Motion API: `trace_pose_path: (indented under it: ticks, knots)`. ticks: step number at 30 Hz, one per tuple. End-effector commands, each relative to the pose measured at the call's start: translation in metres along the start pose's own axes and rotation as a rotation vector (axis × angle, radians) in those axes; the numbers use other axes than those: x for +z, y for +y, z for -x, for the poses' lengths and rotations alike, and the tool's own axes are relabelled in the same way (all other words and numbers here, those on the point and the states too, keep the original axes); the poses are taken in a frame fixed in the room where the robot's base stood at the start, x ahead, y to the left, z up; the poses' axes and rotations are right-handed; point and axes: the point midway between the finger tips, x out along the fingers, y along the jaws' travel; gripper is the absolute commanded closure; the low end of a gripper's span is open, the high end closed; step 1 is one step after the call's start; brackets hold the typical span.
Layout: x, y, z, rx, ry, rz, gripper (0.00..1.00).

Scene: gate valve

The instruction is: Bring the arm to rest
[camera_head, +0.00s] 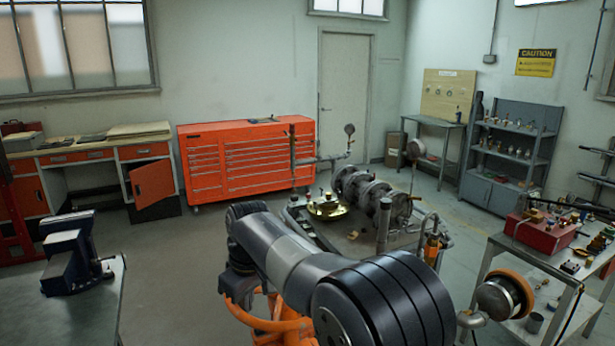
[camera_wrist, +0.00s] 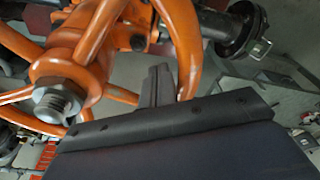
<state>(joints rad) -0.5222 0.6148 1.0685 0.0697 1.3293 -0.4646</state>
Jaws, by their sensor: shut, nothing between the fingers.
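My gripper (camera_wrist: 160,84) shows in the wrist view as dark fingers pointing away from a wide dark body. The fingers are shut with nothing between them. An orange handwheel (camera_wrist: 103,28) with curved spokes and a grey hub nut (camera_wrist: 57,101) fills the upper left of that view. One orange bar passes close beside the fingers; I cannot tell if they touch. In the head view my arm stretches across the lower middle and hides the gripper. Orange metalwork (camera_head: 268,323) shows below the arm, partly covered by it.
A cart with grey pipework (camera_head: 372,190) stands just beyond my arm. A workbench (camera_head: 490,262) with a red toolbox (camera_head: 541,231) is at right. A bench vise (camera_head: 72,255) is at left. A red tool chest (camera_head: 245,160) stands by the back wall. Floor at left centre is clear.

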Motion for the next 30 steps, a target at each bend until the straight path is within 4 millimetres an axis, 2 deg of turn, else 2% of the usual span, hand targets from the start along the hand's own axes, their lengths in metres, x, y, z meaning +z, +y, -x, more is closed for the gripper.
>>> trace_pose_path:
  ticks: [3,8,15,16,18,24,30]
  knots:
    - [-0.01,0.005,0.009,0.002,0.002,0.0,1.0]
    - [-0.014,0.006,0.025,0.004,0.004,-0.001,1.0]
    - [-0.02,0.007,0.069,0.007,0.007,-0.001,1.0]
    - [-0.02,0.006,0.068,0.005,0.004,-0.001,1.0]
    - [-0.016,0.006,0.049,0.002,-0.002,-0.002,1.0]
    - [-0.011,0.007,0.011,0.005,0.003,-0.002,1.0]
    - [-0.01,0.007,0.002,0.005,0.004,-0.001,1.0]
